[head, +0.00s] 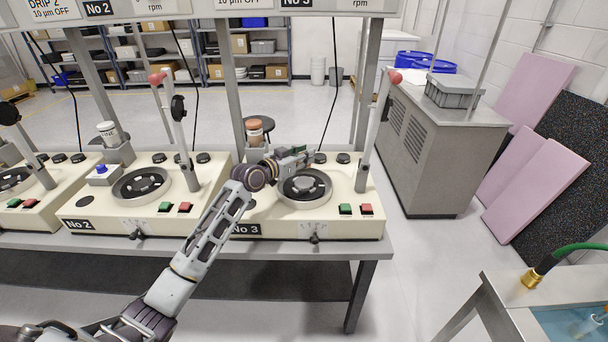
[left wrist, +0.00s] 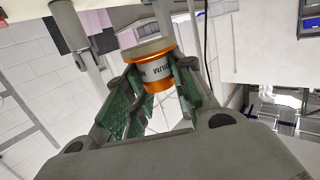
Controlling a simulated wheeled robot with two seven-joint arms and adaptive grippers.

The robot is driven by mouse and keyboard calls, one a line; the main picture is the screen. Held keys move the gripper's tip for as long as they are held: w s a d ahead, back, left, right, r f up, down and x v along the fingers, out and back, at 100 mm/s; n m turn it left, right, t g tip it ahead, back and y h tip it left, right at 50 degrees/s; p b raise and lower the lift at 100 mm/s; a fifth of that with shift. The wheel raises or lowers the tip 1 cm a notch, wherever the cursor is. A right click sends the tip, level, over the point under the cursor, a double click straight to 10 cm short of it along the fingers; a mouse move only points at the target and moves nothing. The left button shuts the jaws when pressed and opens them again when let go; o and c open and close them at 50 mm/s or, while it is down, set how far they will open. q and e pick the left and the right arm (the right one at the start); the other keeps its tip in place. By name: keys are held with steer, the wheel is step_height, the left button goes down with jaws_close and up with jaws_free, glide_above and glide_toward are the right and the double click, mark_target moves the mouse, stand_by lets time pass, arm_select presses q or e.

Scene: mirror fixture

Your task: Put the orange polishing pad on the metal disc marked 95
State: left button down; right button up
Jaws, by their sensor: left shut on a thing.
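The orange polishing pad (left wrist: 156,66) shows in the left wrist view as a short orange cylinder with a white lettered band and a tan end face. My left gripper (left wrist: 162,80) is shut on it, with a green finger pad at each side. In the head view my left gripper (head: 300,156) is above the rear of the metal disc (head: 304,188) on machine No 3; the pad cannot be made out there. Another metal disc (head: 141,184) sits on machine No 2. I cannot read a 95 on either disc. My right gripper is not in view.
An orange-topped container (head: 254,130) stands behind machine No 3, left of my gripper. An upright lever with a red knob (head: 395,77) rises at that machine's right. Frame posts (head: 368,90) stand behind. A grey cabinet (head: 435,145) is farther right.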

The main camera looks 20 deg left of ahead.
arm_select(q)
steer(key=shift+f, duration=0.95)
step_height(320, 180, down, 4)
steer(key=shift+r, duration=0.25)
steer(key=shift+f, duration=0.6)
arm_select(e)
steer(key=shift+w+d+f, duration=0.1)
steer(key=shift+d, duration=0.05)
arm_select(q)
steer(key=shift+f, duration=0.15)
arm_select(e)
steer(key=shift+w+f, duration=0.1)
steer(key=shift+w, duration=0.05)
